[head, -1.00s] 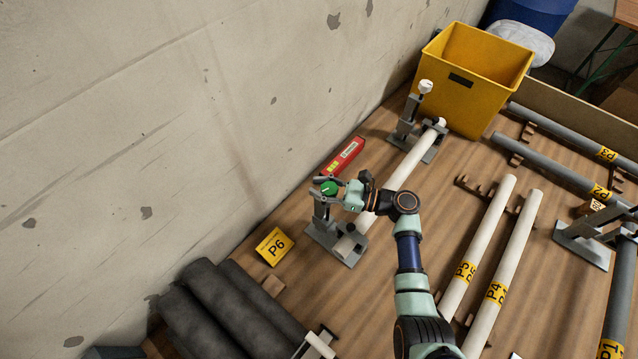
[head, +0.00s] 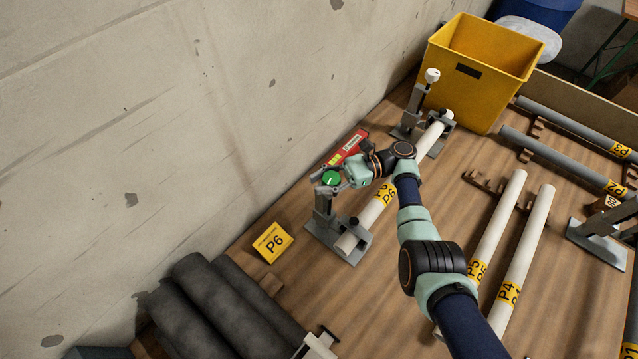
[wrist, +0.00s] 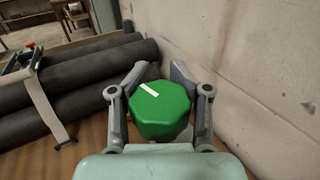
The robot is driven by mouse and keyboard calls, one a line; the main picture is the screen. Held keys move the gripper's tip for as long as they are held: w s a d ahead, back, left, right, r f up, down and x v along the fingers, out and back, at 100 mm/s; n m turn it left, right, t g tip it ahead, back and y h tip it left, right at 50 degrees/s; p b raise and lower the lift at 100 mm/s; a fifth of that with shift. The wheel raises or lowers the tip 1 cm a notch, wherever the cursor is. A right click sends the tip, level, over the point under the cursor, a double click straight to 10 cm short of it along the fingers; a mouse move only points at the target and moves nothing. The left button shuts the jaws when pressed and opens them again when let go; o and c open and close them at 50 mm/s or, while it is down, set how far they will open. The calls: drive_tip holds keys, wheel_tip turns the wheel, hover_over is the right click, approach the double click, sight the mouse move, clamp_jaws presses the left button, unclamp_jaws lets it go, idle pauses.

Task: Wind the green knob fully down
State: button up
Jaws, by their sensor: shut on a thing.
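The green knob (head: 330,178) sits on top of the grey clamp stand (head: 324,210) at the near end of the white pipe marked P6 (head: 376,205). My gripper (head: 331,179) is shut on the knob, coming from the right. In the wrist view the green knob (wrist: 160,108) has several flat sides and a pale stripe on its top. The fingers of my gripper (wrist: 160,88) stand on both sides of it. The clamp's screw and jaw under the knob are partly hidden, so its height is hard to tell.
A second clamp with a white knob (head: 432,76) holds the pipe's far end beside the yellow bin (head: 480,75). White pipes (head: 500,225) lie to the right.

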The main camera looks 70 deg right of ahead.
drive_tip(key=shift+f, duration=0.1)
idle(0.3)
drive_tip(key=o, duration=0.8)
drive_tip(key=shift+o, duration=0.9)
drive_tip(key=shift+s+d, duration=0.15)
drive_tip(key=shift+s, duration=0.05)
drive_tip(key=shift+w, duration=0.1)
wheel_tip(320, 180, up, 10)
drive_tip(key=shift+o, duration=0.3)
